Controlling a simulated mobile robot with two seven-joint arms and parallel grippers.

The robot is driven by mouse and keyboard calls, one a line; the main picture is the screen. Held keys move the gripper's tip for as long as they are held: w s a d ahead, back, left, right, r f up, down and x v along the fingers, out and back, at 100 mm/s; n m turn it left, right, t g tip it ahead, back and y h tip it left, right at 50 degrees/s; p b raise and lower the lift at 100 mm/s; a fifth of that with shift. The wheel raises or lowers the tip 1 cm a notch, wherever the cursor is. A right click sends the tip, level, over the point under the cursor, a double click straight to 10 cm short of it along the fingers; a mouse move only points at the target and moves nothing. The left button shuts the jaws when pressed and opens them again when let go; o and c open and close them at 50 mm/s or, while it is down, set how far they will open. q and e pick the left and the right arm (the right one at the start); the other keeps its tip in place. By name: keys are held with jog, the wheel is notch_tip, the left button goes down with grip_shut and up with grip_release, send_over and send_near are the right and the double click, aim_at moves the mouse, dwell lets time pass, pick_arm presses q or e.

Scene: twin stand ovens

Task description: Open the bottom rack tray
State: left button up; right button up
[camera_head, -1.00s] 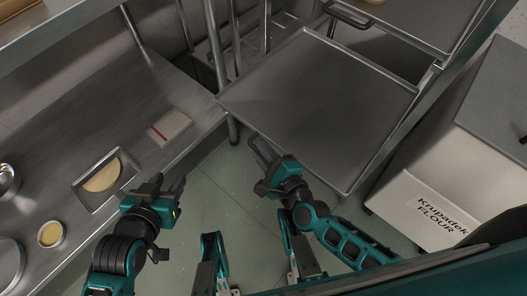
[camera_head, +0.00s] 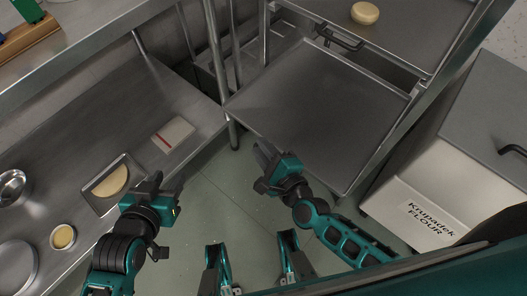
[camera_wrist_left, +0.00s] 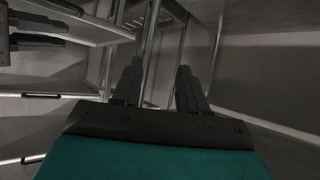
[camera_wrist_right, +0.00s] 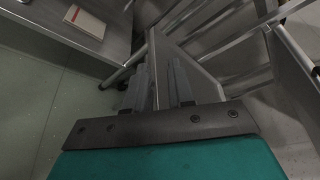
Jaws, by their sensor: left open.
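The bottom rack tray (camera_head: 320,105) is a wide, flat, empty metal tray and shows in the lower rack in the head view. My right gripper (camera_head: 262,156) is at its near left edge. In the right wrist view, my right gripper's fingers (camera_wrist_right: 158,88) are a little apart, and a tray corner (camera_wrist_right: 185,55) lies just beyond and between them. Whether they touch or pinch the rim is not clear. My left gripper (camera_head: 170,186) is open and empty in front of the left table, and its spread fingers (camera_wrist_left: 158,85) show in the left wrist view.
An upper tray (camera_head: 415,35) holds a round dough piece (camera_head: 365,13); its handle (camera_head: 338,38) overhangs the lower tray's back. A steel table (camera_head: 90,155) stands left. A flour box (camera_head: 425,215) flanks the rack at right. Bare floor (camera_head: 225,200) lies between.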

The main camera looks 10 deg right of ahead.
pick_arm(q)
notch_tip(320, 180, up, 9)
jog(key=s+a+y+p, duration=0.1)
jog(key=a+p, duration=0.2)
jog(key=p, duration=0.8)
jog(key=shift+s+f+p, duration=0.15)
jog(key=shift+s+p, duration=0.2)
jog(key=shift+p, duration=0.05)
jog(key=shift+w+d, duration=0.1)
jog(key=shift+w, duration=0.15)
